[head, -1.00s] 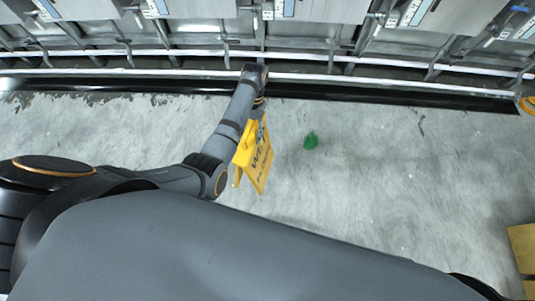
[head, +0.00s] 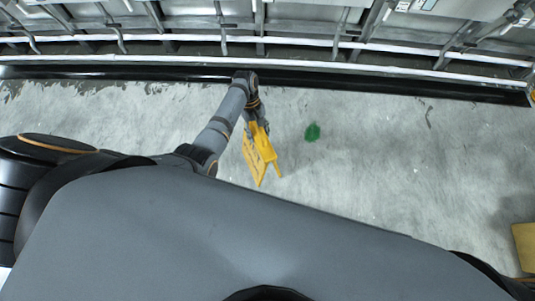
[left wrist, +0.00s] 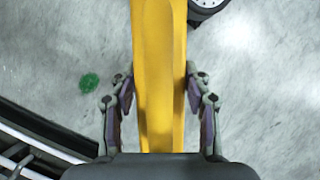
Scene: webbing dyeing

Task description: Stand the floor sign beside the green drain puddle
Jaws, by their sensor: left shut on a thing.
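The yellow floor sign (head: 261,158) hangs from my left gripper (head: 258,128) in the head view, its panels pointing down and slightly spread. In the left wrist view, the fingers of my left gripper (left wrist: 160,100) are shut on the sign's yellow top (left wrist: 158,60) from both sides. The green puddle (head: 312,132) is a small patch on the floor, to the right of the sign in the head view. It also shows in the left wrist view (left wrist: 89,82), left of the sign and apart from it. I cannot tell whether the sign touches the floor. My right gripper is not in view.
Grey machines with pipes (head: 330,45) run along the back, behind a black floor edge (head: 400,88). A yellow object (head: 524,245) stands at the right edge. The pale concrete floor (head: 400,170) around the puddle is clear.

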